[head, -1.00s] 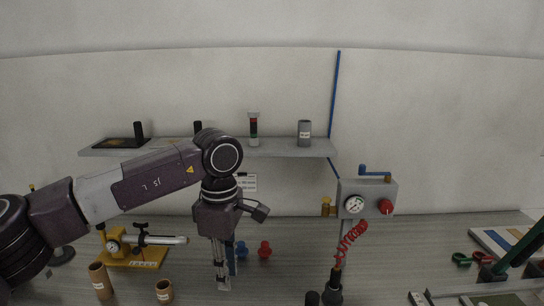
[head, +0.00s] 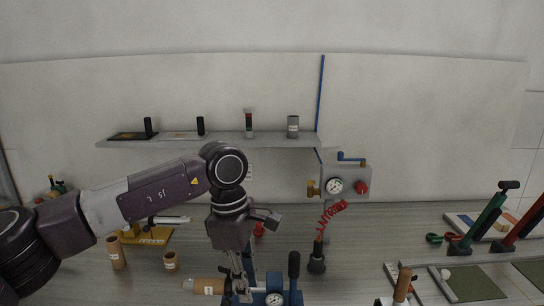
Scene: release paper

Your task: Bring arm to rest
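My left arm (head: 160,192) reaches in from the left in the head view, dark purple and grey, bent at the elbow. Its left gripper (head: 242,294) points down at the bottom middle, over or in front of a blue device with a gauge (head: 275,298). The fingers look close together, but their tips overlap the device and I cannot tell whether they are open or shut. I see nothing clearly held. My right gripper is out of view.
A grey shelf (head: 270,144) runs along the back wall. A grey gauge box (head: 350,172) with a red hose (head: 331,212) stands right of centre. Brown cups (head: 117,254) and a tan cylinder (head: 203,286) are near the gripper. Green- and red-handled tools (head: 490,216) stand at right.

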